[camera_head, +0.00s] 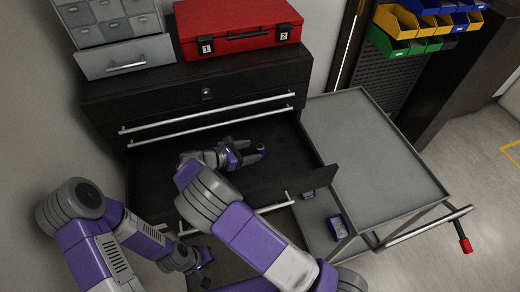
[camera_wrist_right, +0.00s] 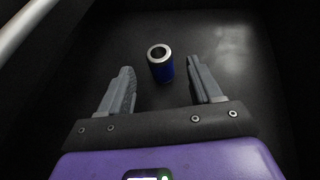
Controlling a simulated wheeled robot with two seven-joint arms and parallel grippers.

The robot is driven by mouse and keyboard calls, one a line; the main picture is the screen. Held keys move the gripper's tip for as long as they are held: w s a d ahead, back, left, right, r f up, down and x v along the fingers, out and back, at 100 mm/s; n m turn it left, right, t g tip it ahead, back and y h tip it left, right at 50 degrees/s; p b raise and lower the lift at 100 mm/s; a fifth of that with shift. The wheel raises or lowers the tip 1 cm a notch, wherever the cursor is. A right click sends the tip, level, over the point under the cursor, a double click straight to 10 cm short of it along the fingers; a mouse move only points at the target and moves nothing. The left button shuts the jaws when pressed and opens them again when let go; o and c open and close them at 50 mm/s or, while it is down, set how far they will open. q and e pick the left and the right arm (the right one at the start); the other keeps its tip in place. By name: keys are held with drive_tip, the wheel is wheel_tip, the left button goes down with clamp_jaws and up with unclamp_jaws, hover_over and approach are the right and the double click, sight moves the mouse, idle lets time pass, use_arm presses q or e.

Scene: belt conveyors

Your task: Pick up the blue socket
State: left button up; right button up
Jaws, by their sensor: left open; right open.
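The blue socket (camera_wrist_right: 160,70), with a silver ring-shaped top, stands upright on the dark floor of the open drawer (camera_head: 285,180). In the right wrist view it is just beyond and between the fingertips of my right gripper (camera_wrist_right: 160,82). I cannot make it out in the head view. My right gripper (camera_head: 255,152) is open and empty, reaching inside the drawer. My left gripper (camera_head: 205,270) is low at the front of the cabinet, away from the socket. It is partly hidden by my right arm, and I see nothing in it.
The drawer's front wall and handle (camera_head: 270,208) lie below my right forearm. A red case (camera_head: 238,40) and a grey small-parts cabinet (camera_head: 125,55) stand on top. A grey cart (camera_head: 370,150) stands close at right, with small blue bins (camera_head: 340,228) lower down.

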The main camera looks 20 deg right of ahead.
drive_tip(key=shift+p+x, duration=0.45)
drive_tip(key=shift+x, duration=3.1)
drive_tip(key=c, duration=1.1)
